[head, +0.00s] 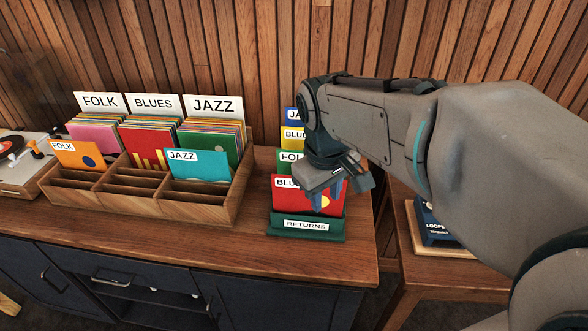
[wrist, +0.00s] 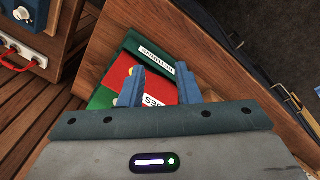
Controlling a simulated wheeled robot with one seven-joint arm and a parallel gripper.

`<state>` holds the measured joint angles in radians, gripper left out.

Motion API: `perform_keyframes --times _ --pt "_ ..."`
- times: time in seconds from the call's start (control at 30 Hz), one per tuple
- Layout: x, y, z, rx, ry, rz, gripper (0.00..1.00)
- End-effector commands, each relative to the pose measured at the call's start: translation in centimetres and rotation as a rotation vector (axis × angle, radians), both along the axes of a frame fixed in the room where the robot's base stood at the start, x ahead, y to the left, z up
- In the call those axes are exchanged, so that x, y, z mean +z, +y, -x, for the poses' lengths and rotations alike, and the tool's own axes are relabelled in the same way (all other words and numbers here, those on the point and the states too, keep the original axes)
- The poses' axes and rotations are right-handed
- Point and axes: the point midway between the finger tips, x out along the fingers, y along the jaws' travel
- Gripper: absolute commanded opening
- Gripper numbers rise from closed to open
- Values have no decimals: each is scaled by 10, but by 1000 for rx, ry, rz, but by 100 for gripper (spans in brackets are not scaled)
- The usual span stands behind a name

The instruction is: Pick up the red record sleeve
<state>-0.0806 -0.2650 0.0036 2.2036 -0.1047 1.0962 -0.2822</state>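A red record sleeve (head: 284,199) with a white label reading "BLU…" and a yellow spot stands frontmost in the green RETURNS holder (head: 307,235). The sleeve (wrist: 119,76) and holder (wrist: 150,45) also show in the wrist view. My gripper (head: 326,197) hangs over the sleeve's right part and hides part of its label and face. In the wrist view my gripper's (wrist: 160,69) two blue fingers are apart, with the red sleeve's face and label visible between and beyond them. I cannot tell whether either finger touches it.
Behind the red sleeve stand green (head: 287,164), yellow (head: 292,138) and blue (head: 292,114) sleeves. A wooden record crate (head: 200,208) with FOLK, BLUES and JAZZ sections is to the left, holding other red sleeves. A turntable (head: 20,170) is far left. A looper box (head: 438,232) sits right.

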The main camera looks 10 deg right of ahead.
Motion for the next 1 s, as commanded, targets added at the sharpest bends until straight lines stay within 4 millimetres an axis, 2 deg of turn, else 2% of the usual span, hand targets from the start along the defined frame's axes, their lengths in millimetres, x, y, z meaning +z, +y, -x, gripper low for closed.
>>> perform_keyframes --times 0.03,0.1,0.3,0.5,0.63,0.73,1.0 --pt "6 4 -19 87 39 32 30" --pt "13 9 -42 211 95 77 30" --pt "27 26 -103 532 255 189 30" --pt "30 41 -140 736 372 251 30" --pt "30 45 -150 793 408 267 30" --pt "22 43 -151 808 418 269 30" --pt "-26 24 -144 808 419 270 30"
